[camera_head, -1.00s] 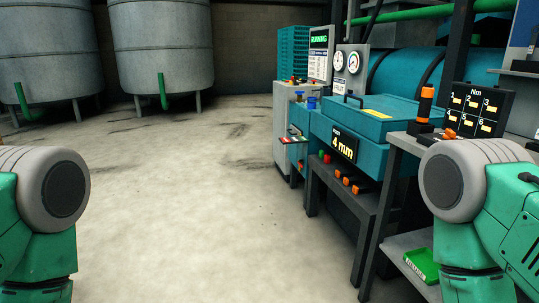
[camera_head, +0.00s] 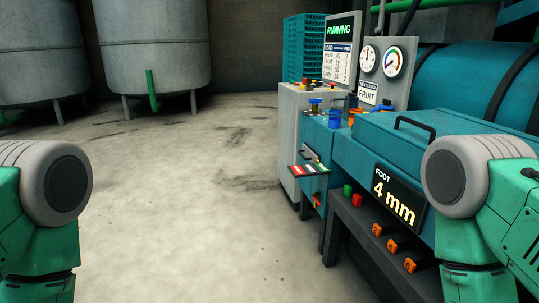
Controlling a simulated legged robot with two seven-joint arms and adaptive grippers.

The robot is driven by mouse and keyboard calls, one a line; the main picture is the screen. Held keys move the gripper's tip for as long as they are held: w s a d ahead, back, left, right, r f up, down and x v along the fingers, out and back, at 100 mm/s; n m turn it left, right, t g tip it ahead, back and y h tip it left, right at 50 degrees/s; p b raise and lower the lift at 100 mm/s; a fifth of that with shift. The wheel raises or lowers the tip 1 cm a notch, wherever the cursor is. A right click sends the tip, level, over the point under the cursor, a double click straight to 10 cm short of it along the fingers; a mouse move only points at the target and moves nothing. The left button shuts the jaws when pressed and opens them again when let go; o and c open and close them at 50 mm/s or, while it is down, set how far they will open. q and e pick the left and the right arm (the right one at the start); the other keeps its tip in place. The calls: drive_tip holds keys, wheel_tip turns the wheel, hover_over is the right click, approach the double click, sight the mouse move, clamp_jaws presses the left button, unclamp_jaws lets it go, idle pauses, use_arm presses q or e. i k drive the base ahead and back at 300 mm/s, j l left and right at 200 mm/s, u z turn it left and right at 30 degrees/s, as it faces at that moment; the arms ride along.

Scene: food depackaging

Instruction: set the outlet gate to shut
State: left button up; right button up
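A teal machine (camera_head: 350,155) stands on the right. On its left end face is a small plate with red, white and green bands (camera_head: 308,170), with a small dark lever above it. This looks like the outlet gate's control, but its setting is too small to read. A small red-orange part (camera_head: 316,200) shows below the plate. Both of my arms show only as grey and green links at the lower left and right edges. Neither gripper is in view.
A screen reading RUNNING (camera_head: 340,30), dial gauges (camera_head: 393,62) and a FRUIT sign (camera_head: 367,94) stand above the machine. A "4 mm" display (camera_head: 395,198) and orange buttons (camera_head: 393,247) are in front. Teal crates (camera_head: 302,48) and tanks (camera_head: 155,45) stand behind. Open floor (camera_head: 190,210) lies centre-left.

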sight(310, 156)
drive_tip(key=i+j, duration=0.1)
drive_tip(key=i, duration=2.9)
drive_tip(key=i+l+u, duration=0.1)
drive_tip(key=u, duration=0.15)
drive_tip(key=i, duration=0.1)
